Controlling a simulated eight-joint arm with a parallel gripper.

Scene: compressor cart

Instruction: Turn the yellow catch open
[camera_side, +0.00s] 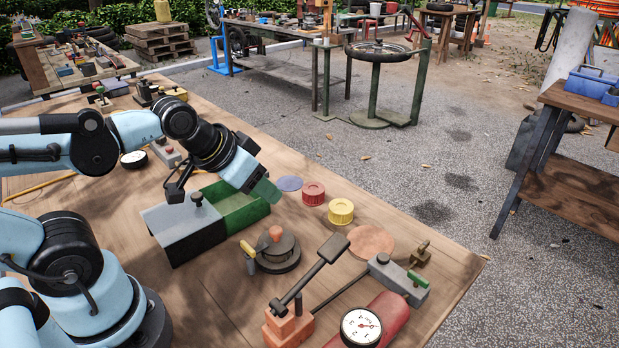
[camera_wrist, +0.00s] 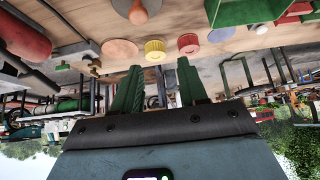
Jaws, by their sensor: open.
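A small yellow piece (camera_side: 249,256), apparently the yellow catch, stands at the left edge of a dark round base with an orange knob (camera_side: 276,233) in the side view. I cannot tell its exact position. My gripper (camera_side: 264,190) is above the bench, beyond and clear of the round base, near the green open box. In the wrist view my gripper (camera_wrist: 158,84) has its two green fingers apart with nothing between them. The orange knob also shows at the top edge of the wrist view (camera_wrist: 138,14), but the yellow piece cannot be made out there.
A green box (camera_side: 240,207) with a grey lid (camera_side: 185,221) stands left of the round base. Red (camera_side: 313,193) and yellow (camera_side: 341,211) caps lie to the right. A long dark lever (camera_side: 312,268) on an orange block, a red cylinder (camera_side: 390,315) and a gauge (camera_side: 361,327) crowd the front.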

